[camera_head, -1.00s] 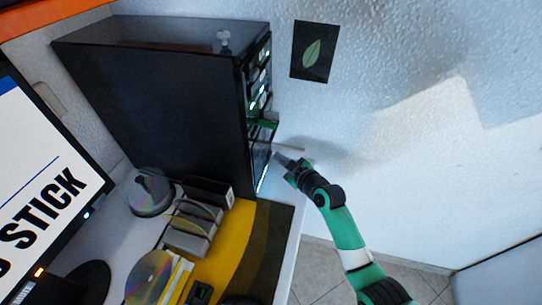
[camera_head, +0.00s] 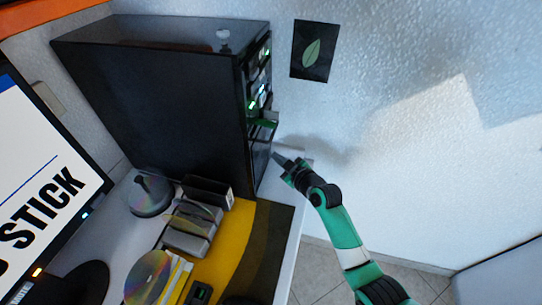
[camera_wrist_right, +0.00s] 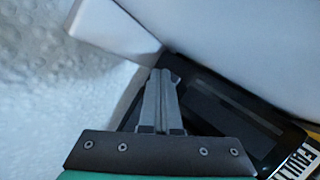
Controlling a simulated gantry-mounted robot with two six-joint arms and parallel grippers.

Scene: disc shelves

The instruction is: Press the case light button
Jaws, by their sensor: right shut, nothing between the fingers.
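The black computer case (camera_head: 150,105) stands at the back of the desk, its narrow front facing right. Green lights (camera_head: 253,104) show on the upper front. The lower front (camera_head: 261,160) is dark. I cannot make out the light button itself. My right gripper (camera_head: 276,156) is shut and empty, its tips at the lower front of the case; I cannot tell whether they touch it. In the right wrist view the shut fingers (camera_wrist_right: 168,76) reach toward a dark, glossy panel (camera_wrist_right: 225,105). My left gripper is not in view.
A disc spindle (camera_head: 152,193), a grey device (camera_head: 190,230) and a loose disc (camera_head: 147,277) are on the desk left of my right arm. A monitor (camera_head: 40,190) stands at the left. A leaf picture (camera_head: 311,52) hangs on the wall. Floor space right of the desk is clear.

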